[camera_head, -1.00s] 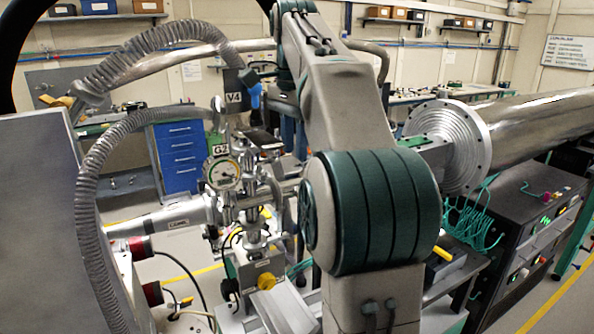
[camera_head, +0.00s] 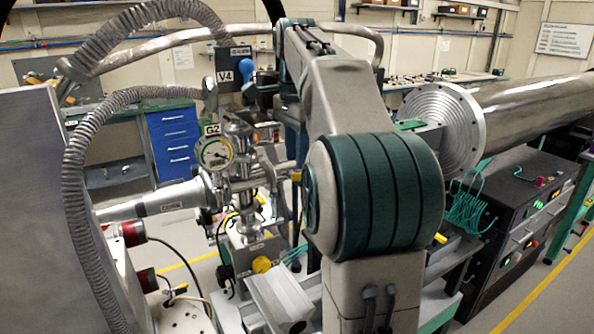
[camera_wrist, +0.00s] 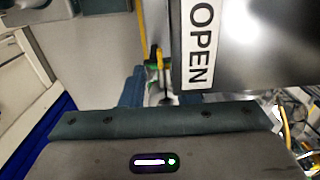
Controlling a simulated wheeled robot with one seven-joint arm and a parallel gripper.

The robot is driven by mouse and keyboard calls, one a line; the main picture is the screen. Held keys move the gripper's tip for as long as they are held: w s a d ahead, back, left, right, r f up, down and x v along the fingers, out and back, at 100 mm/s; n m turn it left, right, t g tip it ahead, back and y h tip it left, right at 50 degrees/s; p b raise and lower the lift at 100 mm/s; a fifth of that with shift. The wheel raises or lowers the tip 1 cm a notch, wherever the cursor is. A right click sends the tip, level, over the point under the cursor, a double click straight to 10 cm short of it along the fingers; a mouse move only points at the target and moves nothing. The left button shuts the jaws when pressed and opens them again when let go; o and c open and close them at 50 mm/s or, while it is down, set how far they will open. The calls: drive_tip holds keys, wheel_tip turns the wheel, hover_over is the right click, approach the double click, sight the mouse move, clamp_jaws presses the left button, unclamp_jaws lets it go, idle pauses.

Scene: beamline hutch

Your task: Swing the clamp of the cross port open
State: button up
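The metal vacuum cross (camera_head: 238,180) stands left of my arm in the head view, with a round dial gauge (camera_head: 214,152) labelled G2 on its left. Bright flange rings stack along its upright. I cannot make out for certain which ring is the cross port's clamp or how it stands. In the head view my gripper is mostly hidden near my forearm, above and right of the cross.
A box labelled V4 (camera_head: 228,70) with a blue handle (camera_head: 247,68) is above the cross. Ribbed hoses (camera_head: 75,190) curve down at left. A dark panel marked OPEN (camera_wrist: 250,45) is close to my gripper at right. A wide flanged pipe (camera_head: 440,130) lies right of my arm.

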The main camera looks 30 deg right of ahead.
sight(297, 174)
drive_tip(key=shift+f, duration=1.75)
clamp_jaws()
